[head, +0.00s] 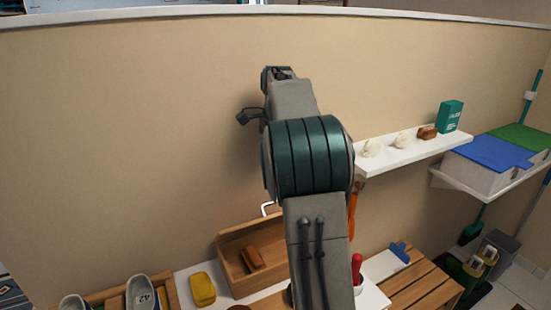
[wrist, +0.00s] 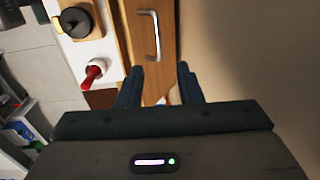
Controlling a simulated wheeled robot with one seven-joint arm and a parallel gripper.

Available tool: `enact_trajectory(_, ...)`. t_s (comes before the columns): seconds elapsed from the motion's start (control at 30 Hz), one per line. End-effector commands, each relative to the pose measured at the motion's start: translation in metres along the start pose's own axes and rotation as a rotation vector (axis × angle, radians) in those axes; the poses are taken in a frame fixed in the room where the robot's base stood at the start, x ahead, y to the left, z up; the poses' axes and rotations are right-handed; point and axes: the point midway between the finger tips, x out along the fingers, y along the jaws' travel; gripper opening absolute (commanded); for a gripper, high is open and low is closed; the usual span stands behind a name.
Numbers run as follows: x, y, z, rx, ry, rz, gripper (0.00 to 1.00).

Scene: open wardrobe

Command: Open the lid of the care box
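The wooden care box (head: 228,256) stands on the low surface against the wall in the head view, partly hidden by my arm. Its inside shows, with a brown block-like item (head: 252,258) in it. A pale metal handle (head: 267,208) shows above its upper edge. In the wrist view a wooden panel (wrist: 133,28) carries the metal handle (wrist: 156,40), apparently the lid; its exact angle is unclear. My gripper (wrist: 159,80) is open and empty, with its fingertips on either side of the panel's near end, apart from the handle.
A red-handled item (wrist: 93,74) and a round black tin (wrist: 76,20) are left of the panel; bare wall is to its right. A yellow sponge (head: 202,289) and shoes (head: 142,292) lie left of the box. A white wall shelf (head: 392,157) is at right.

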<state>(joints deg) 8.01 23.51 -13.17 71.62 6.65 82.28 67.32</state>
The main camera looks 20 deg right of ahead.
Motion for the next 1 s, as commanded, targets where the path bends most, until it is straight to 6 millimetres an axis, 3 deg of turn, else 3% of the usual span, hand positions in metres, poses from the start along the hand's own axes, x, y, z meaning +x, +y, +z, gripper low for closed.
enact_trajectory(0.07,0.000,0.000,0.000,0.000,0.000,0.000,0.33)
enact_trajectory(0.2,0.002,0.002,0.000,-0.006,-0.014,-0.014,0.00)
enact_trajectory(0.37,0.012,0.012,0.002,-0.053,-0.103,-0.123,0.00)
enact_trajectory(0.6,0.026,0.036,0.013,-0.109,-0.212,-0.440,0.00)
enact_trajectory(0.8,0.039,0.066,0.012,-0.076,-0.161,-0.661,0.00)
enact_trajectory(1.0,0.057,0.097,0.005,-0.019,-0.050,-0.766,0.00)
